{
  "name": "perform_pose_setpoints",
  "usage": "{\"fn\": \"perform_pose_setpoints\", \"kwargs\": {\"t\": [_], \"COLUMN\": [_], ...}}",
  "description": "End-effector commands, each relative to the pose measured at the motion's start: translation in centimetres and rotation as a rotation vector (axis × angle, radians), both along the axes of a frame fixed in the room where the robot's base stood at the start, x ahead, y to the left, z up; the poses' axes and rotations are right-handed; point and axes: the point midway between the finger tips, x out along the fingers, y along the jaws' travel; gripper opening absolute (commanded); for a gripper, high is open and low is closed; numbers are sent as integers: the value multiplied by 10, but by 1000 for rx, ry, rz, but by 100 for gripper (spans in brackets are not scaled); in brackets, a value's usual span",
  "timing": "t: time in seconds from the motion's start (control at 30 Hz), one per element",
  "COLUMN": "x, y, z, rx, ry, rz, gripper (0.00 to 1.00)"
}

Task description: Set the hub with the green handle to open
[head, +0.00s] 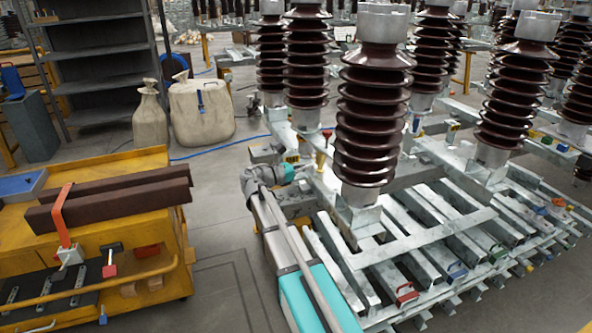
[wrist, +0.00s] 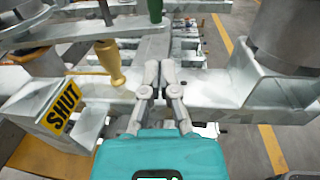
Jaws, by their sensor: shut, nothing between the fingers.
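In the wrist view a green handle (wrist: 155,10) shows at the top edge, cut off, beyond my gripper (wrist: 160,72). Its hub is mostly out of frame, so I cannot tell its setting. My gripper is shut and empty over the grey steel frame, apart from the green handle. A yellow handle (wrist: 111,63) stands to the left of the fingers. Left of it, a grey box carries a yellow plate reading SHUT (wrist: 64,105). In the head view my gripper (head: 303,171) is small beside the yellow handle (head: 321,160); I cannot make out the green handle there.
Tall brown ribbed insulators (head: 375,125) stand on the steel frame close to the right of my arm. A yellow cart (head: 100,235) with brown bars is at the left. Pale sacks (head: 202,110) stand behind. Grey floor between cart and frame is clear.

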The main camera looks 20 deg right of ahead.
Motion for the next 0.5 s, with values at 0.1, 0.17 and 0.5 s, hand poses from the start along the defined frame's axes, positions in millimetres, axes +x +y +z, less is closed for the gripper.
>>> {"fn": "perform_pose_setpoints", "kwargs": {"t": [0.1, 0.17, 0.5], "x": [3, 4, 10], "y": [-20, -28, -68], "z": [0, 0, 0], "rx": [0, 0, 0], "ry": [0, 0, 0], "rz": [-2, -1, 0], "gripper": [0, 0, 0]}}
